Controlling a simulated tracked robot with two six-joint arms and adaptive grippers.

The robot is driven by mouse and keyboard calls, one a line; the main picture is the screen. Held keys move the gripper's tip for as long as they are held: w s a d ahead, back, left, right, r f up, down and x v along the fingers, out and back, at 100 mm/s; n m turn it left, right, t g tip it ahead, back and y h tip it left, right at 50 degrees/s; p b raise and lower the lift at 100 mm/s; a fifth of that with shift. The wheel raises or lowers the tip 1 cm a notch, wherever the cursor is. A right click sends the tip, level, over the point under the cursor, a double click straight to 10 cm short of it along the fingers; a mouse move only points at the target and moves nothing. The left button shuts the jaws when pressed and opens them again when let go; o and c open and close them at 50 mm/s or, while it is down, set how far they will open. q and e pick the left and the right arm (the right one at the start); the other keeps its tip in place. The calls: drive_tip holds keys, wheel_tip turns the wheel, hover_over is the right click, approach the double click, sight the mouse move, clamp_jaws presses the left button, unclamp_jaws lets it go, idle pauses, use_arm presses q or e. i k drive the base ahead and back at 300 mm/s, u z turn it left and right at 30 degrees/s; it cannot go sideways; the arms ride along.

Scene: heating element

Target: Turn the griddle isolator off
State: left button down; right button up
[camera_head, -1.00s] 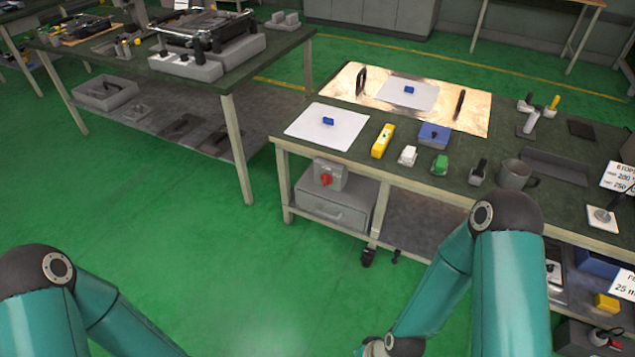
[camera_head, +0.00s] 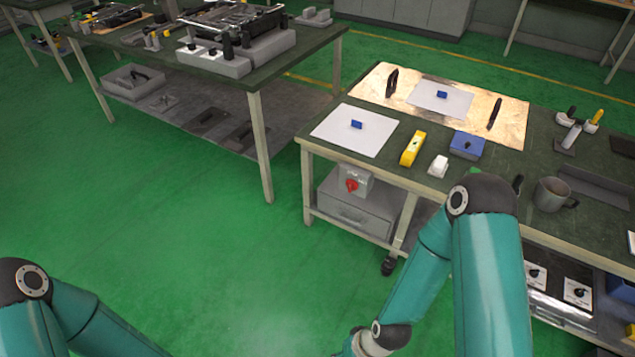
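A grey box with a red rotary switch (camera_head: 352,186), which looks like the isolator, stands on a grey drawer unit (camera_head: 355,215) under the right-hand table. Its label is too small to read. The griddle appears to be the shiny metal plate (camera_head: 475,110) with two dark handles on the tabletop above. My left and right arms show at the bottom of the head view, both well short of the switch. Both grippers are below the picture's edge or hidden, so their fingers cannot be seen.
A table leg (camera_head: 306,188) stands just left of the drawer unit. On the tabletop are a white sheet (camera_head: 345,140), a yellow device (camera_head: 413,148), a blue box (camera_head: 467,145) and a mug (camera_head: 552,194). Green floor (camera_head: 190,240) is clear in front.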

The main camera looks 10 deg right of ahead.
sight(351, 185)
drive_tip(key=u, duration=0.15)
drive_tip(key=i, duration=0.85)
drive_tip(key=z, duration=0.5)
